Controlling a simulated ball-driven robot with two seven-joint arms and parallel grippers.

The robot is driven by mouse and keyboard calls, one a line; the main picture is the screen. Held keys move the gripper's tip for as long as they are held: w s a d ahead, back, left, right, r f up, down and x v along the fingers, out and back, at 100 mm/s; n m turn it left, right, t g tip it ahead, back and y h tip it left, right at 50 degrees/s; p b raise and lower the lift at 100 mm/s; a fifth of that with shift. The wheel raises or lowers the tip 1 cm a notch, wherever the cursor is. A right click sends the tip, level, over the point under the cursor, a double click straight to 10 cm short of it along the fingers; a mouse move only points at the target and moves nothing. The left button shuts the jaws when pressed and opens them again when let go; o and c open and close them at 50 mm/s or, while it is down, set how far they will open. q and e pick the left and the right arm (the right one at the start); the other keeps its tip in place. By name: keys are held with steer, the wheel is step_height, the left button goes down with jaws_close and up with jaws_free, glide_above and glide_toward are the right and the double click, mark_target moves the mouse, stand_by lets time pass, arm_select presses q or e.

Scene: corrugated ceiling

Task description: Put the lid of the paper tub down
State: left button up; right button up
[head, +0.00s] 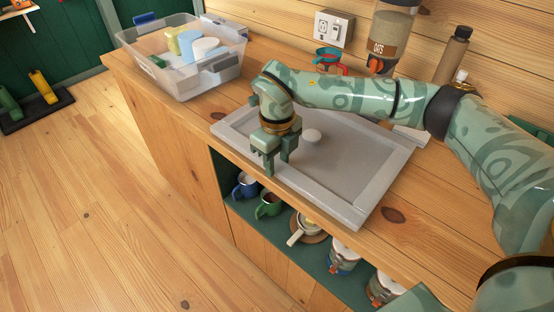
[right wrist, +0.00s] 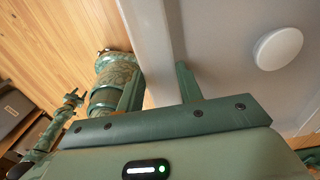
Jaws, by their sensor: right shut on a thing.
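A large flat grey panel with a raised rim (head: 375,196) lies along the counter. I take it for the lid of the paper tub. A round pale knob (head: 312,135) stands up from its middle part, and it also shows in the right wrist view (right wrist: 278,48). My right gripper (head: 276,168) points down at the panel's near left edge and is shut on its rim. One finger is outside the rim and one inside. I cannot tell whether the panel's whole underside touches the counter. My arm hides part of its far edge.
A clear bin (head: 170,75) with several pastel items stands at the counter's far left. Mugs (head: 268,204) and jars (head: 343,258) fill the shelf below.

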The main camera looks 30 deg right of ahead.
steer(key=o, duration=1.1)
steer(key=shift+r, duration=0.1)
step_height(320, 180, up, 12)
steer(key=p, duration=0.3)
